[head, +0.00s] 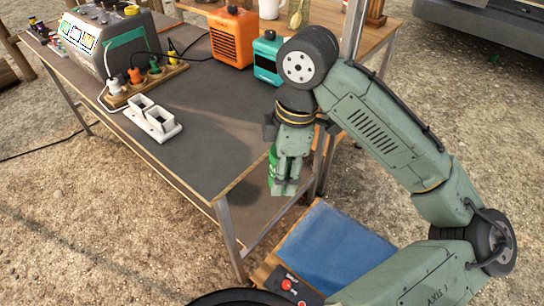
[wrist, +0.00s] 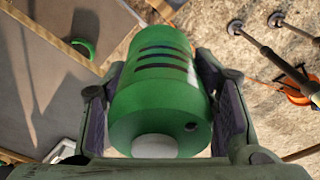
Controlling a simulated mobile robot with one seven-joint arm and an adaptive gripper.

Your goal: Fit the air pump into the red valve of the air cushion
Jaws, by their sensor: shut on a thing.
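The air pump (wrist: 158,108) is a green cylinder with dark slots on its side and a pale round spot and small dark hole on the near end. My gripper (head: 286,187) is shut on it, with one finger on each side in the wrist view. In the head view, only a green strip of the pump (head: 272,172) shows beside the fingers, just off the table's right front corner.
The grey table (head: 215,120) holds a grey power unit (head: 118,42), a board of plugs, a white two-opening holder (head: 153,120), an orange box (head: 232,38) and a teal box (head: 266,60). The table's front middle is clear. Black poles (wrist: 270,48) lie at right in the wrist view.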

